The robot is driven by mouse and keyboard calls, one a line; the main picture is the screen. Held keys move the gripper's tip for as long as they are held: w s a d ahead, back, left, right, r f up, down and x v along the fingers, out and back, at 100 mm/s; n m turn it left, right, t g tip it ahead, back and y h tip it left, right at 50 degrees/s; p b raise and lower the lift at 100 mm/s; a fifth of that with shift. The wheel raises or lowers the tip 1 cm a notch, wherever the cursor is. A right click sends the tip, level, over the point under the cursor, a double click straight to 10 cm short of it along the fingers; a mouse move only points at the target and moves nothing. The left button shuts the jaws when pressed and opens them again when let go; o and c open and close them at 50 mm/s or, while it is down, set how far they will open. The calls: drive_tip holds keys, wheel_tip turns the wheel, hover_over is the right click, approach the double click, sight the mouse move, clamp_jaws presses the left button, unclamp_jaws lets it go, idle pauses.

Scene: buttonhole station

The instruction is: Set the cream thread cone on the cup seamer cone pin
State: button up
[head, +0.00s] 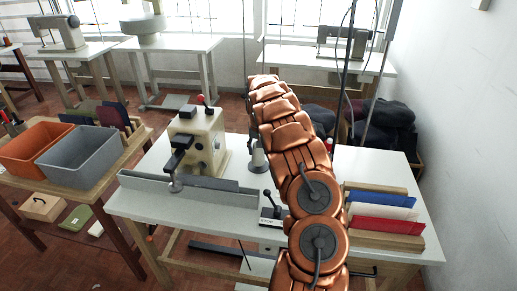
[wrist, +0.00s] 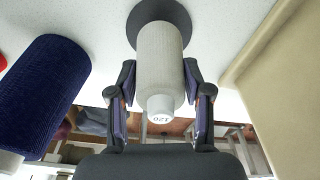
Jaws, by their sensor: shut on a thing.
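The cream thread cone (wrist: 160,60) is in the middle of the wrist view, its narrow white end with printed digits towards the camera. My gripper (wrist: 160,98) is shut on it, one finger on each side. A dark round base (wrist: 183,14) shows behind the cone's wide end on the white table. The cone covers the middle of this base, so I cannot see a pin or tell whether the cone rests on the base.
A navy thread cone (wrist: 45,95) stands close on the left in the wrist view, and the beige machine body (wrist: 285,80) is close on the right. The white table (head: 140,205) also holds a lever box (head: 270,215) and coloured folders (head: 385,218).

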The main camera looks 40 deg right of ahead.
drive_tip(key=shift+f, duration=0.4)
idle(0.3)
drive_tip(key=o, duration=1.3)
drive_tip(key=shift+r, duration=0.1)
drive_tip(key=r, duration=0.7)
drive_tip(key=s+a+r, duration=0.1)
drive_tip(key=r, duration=0.3)
drive_tip(key=shift+r, duration=0.35)
